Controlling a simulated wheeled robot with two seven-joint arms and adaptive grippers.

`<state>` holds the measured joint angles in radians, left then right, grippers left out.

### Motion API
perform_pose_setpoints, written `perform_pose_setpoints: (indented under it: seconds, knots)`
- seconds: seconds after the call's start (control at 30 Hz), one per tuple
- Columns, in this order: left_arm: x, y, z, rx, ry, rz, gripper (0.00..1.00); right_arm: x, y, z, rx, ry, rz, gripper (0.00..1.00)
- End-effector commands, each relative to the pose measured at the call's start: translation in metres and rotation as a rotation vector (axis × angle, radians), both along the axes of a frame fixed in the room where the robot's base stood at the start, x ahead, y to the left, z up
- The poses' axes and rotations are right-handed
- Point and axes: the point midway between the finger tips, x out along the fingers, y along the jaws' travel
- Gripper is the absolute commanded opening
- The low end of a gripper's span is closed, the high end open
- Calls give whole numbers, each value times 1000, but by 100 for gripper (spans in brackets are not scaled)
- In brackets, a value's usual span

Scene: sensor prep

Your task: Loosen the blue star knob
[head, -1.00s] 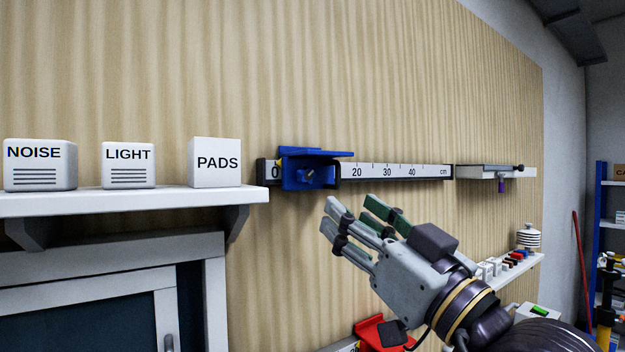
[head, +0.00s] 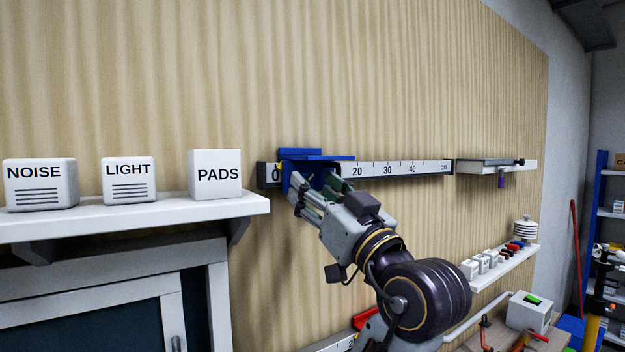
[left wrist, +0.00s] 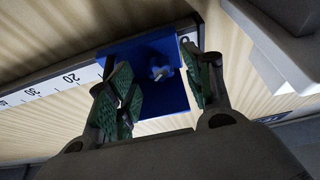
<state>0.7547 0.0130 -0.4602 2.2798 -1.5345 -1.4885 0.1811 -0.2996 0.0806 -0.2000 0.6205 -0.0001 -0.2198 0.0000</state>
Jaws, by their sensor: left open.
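The blue star knob (left wrist: 160,73) sits on the front face of a blue slider (left wrist: 165,98), which also shows in the head view (head: 304,154). The slider rides near the low end of a wall-mounted scale rail (head: 431,168) marked in cm. My left gripper (head: 318,187) is open in front of the slider. In the left wrist view its green-padded fingers (left wrist: 160,88) stand on either side of the knob, with a gap to each side. In the head view the gripper hides the knob. My right gripper is not in view.
A white shelf (head: 130,211) with NOISE (head: 38,184), LIGHT (head: 129,180) and PADS (head: 215,174) boxes stands at the left. The wall above the rail is bare.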

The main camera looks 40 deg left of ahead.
Motion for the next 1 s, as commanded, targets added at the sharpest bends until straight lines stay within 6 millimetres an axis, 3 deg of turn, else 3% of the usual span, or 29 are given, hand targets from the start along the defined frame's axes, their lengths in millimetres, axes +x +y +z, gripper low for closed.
perform_pose_setpoints:
  seconds: [0.2, 0.6, 0.93, 1.0]
  knots:
    - [4, 12, 6, 0, 0, 1, 51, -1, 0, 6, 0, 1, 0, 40]
    - [6, 14, 6, 0, 0, -1, 50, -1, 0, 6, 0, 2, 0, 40]
    - [6, 14, 6, 0, -1, 0, 7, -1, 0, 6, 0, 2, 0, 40]
    - [6, 14, 6, 0, -1, 0, 4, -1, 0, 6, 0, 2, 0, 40]
